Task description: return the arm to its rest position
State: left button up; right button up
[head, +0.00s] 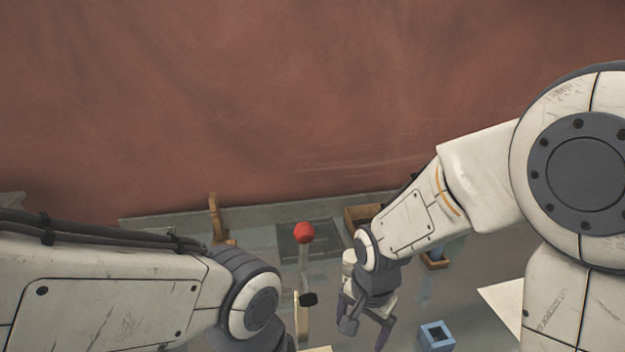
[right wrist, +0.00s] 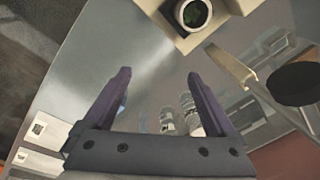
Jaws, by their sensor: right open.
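My right arm (head: 405,222) comes in from the right in the head view and bends down over the grey worktop. My right gripper (head: 367,318) hangs at its end with its dark fingers apart. In the right wrist view the gripper (right wrist: 162,95) shows two purple-grey fingers spread wide with nothing held between them. My left arm (head: 110,300) fills the lower left of the head view. Its gripper is outside the frame.
A lever with a red knob (head: 303,232) stands left of my right gripper. A blue square holder (head: 436,336) lies to its right. A wooden box (head: 362,215) sits behind. A pale block with a round opening (right wrist: 192,14) is near the fingers in the wrist view.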

jog(key=s+d+n+t, duration=0.1)
jog(key=s+d+n, duration=0.1)
jog(key=d+n, duration=0.6)
jog(key=s+a+r+n+g+b, duration=0.2)
jog(key=s+a+n+b, duration=0.2)
jog(key=s+a, duration=0.8)
jog(key=s+n, duration=0.1)
jog(key=n, duration=0.1)
jog(key=shift+s+a+r+n+y, duration=0.15)
jog(key=shift+s+r+n+y, duration=0.15)
jog(key=shift+n, duration=0.1)
